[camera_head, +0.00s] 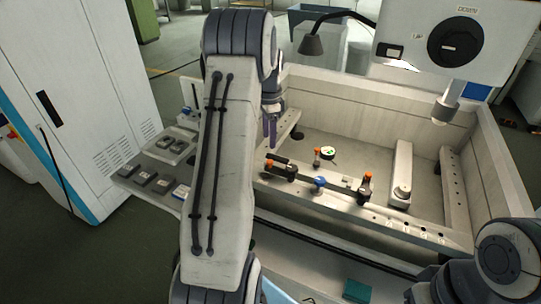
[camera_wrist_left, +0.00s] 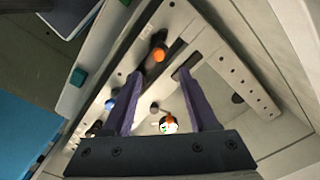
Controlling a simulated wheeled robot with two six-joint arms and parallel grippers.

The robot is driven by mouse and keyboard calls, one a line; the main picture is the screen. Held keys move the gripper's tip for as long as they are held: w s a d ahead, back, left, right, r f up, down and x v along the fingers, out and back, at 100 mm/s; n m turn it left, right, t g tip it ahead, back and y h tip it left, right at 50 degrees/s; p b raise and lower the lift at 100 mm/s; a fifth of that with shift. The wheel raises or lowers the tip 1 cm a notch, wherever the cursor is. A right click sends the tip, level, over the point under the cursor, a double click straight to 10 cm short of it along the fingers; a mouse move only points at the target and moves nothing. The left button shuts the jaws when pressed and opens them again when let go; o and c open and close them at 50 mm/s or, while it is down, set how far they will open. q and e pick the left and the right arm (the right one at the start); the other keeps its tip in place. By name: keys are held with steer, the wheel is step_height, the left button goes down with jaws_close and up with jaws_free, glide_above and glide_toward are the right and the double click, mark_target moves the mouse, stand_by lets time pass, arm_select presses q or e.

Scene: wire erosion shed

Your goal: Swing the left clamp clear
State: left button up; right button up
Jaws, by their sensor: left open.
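My left forearm covers the area left of the clamp. My right gripper is out of view; only a dark arm joint shows at lower right.
A similar right clamp (camera_head: 365,188) stands on the rail, with a blue knob (camera_head: 319,185) between. An orange-topped post (camera_head: 317,153) stands beside a round dial (camera_head: 328,153). Pale tank walls (camera_head: 350,95) enclose the area. The machine head (camera_head: 440,45) overhangs at upper right.

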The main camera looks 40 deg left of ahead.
mark_target(270, 161)
arm_select(q)
step_height(270, 161, down, 9)
steer(key=p, duration=0.2)
steer(key=shift+d+f+p, duration=0.15)
steer(key=shift+p, duration=0.25)
steer(key=shift+c, duration=0.3)
jaws_close()
stand_by(0.9)
